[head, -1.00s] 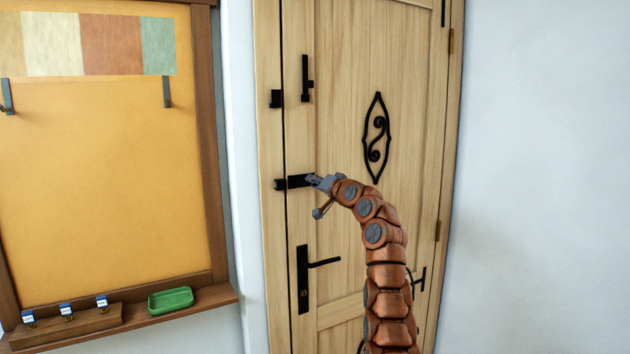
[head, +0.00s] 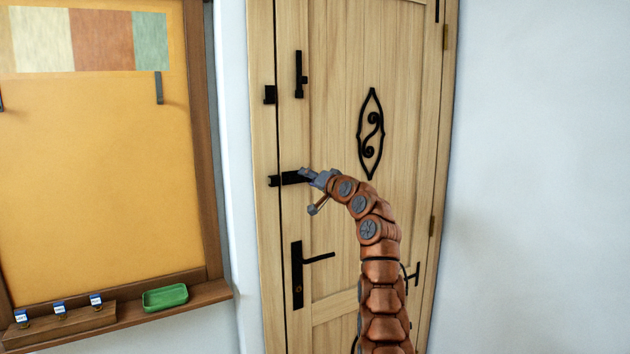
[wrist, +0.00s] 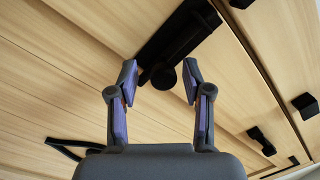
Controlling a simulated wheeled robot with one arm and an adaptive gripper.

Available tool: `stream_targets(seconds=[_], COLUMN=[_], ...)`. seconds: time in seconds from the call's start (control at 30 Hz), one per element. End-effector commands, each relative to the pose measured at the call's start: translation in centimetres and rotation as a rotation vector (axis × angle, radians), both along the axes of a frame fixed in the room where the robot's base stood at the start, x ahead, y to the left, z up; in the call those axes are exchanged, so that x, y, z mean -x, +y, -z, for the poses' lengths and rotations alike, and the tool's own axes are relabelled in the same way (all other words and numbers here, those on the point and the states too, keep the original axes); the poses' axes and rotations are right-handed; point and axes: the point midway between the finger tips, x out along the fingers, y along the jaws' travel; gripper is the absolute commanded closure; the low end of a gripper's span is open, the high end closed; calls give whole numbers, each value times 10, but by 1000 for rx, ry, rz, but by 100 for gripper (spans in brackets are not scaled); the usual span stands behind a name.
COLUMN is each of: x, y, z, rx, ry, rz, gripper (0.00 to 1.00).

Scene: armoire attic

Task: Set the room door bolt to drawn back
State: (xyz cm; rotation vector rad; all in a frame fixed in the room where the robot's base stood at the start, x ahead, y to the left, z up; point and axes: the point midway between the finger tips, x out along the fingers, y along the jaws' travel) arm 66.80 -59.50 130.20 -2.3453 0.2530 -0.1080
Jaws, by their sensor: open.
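The room door (head: 345,130) is pale wood and looks closed in its frame. A black horizontal bolt (head: 288,179) sits on its left edge and reaches across the gap to a black keeper on the frame. My gripper (head: 304,174) is at the bolt's right part and hides some of it. In the wrist view the bolt (wrist: 183,38) runs up to the right, with a round black knob (wrist: 163,77) at its near end. My open gripper (wrist: 161,75) has one finger on each side of the knob. I cannot tell whether the fingers touch it.
A black vertical latch (head: 299,76) is above the bolt, and a lever handle (head: 318,258) on a black plate is below. A black ornament (head: 371,134) is at mid-door. An orange board (head: 100,180) with a ledge holding a green tray (head: 165,297) is left.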

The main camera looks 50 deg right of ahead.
Motion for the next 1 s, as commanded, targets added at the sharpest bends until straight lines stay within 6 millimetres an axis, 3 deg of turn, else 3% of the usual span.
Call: stream_targets(seconds=[0.27,1.0], x=[10,62], y=[2,10], z=[-1,0], rx=[2,-1], ry=[-5,-2], rz=[1,4], gripper=[50,50])
